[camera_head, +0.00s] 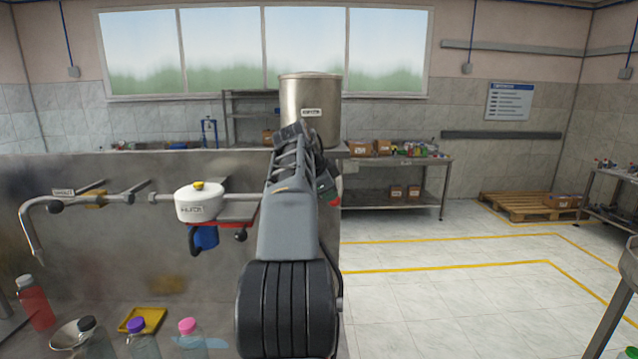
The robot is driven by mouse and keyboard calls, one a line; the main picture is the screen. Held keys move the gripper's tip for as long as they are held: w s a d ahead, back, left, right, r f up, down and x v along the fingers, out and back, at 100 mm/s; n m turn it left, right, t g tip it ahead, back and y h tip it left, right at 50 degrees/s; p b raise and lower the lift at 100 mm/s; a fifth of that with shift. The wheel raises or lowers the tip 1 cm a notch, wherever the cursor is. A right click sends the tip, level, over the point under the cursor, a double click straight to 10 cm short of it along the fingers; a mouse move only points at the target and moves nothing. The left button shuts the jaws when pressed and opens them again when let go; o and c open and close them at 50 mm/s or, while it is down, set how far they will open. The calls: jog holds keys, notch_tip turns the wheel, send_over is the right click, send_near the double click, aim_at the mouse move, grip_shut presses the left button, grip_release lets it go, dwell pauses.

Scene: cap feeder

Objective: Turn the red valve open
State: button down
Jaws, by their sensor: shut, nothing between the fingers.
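My arm rises through the middle of the view and hides part of the steel panel behind it. My gripper (327,190) is a small dark shape at the arm's far end, right of the grey link; it is shut and empty. A small patch of red shows right beside it, mostly hidden, and I cannot tell whether this is the red valve or whether the gripper touches it. A red strip (224,224) shows under the white round pot (199,203), left of my arm. No valve handle is clearly visible.
The steel panel (110,250) carries a curved spout (38,225) and pipes. A blue part (204,238) hangs under the pot. Capped bottles, a funnel and a yellow tray (142,320) stand at lower left. A metal drum (309,95) stands behind my arm.

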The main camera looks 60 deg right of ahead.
dwell(0.6)
jog(key=s+p+v, duration=0.1)
jog(key=p+v, duration=0.1)
jog(key=v, duration=1.1)
jog(key=shift+r+p, duration=0.4)
jog(key=shift+r, duration=0.3)
jog(key=shift+d, duration=0.1)
jog(key=w+a+f+n+t+y, duration=0.1)
jog(key=w+a+f+n+t, duration=0.1)
jog(key=w+a+f+n, duration=0.45)
jog(key=w+a+f+n+t+y, duration=0.1)
jog(key=w+a+f+n+t, duration=0.25)
jog(key=a+n, duration=0.6)
jog(key=s+a+f+n+y, duration=0.2)
jog(key=a+f+n, duration=0.4)
jog(key=a+f, duration=0.4)
jog(key=s+a+f+n+t+y, duration=0.1)
jog(key=s+a+f+n+y, duration=0.2)
jog(key=a+f+n, duration=0.3)
jog(key=s+a+f, duration=0.1)
jog(key=a+f, duration=0.3)
jog(key=a, duration=0.2)
jog(key=shift+a+f, duration=0.3)
jog(key=shift+f, duration=0.1)
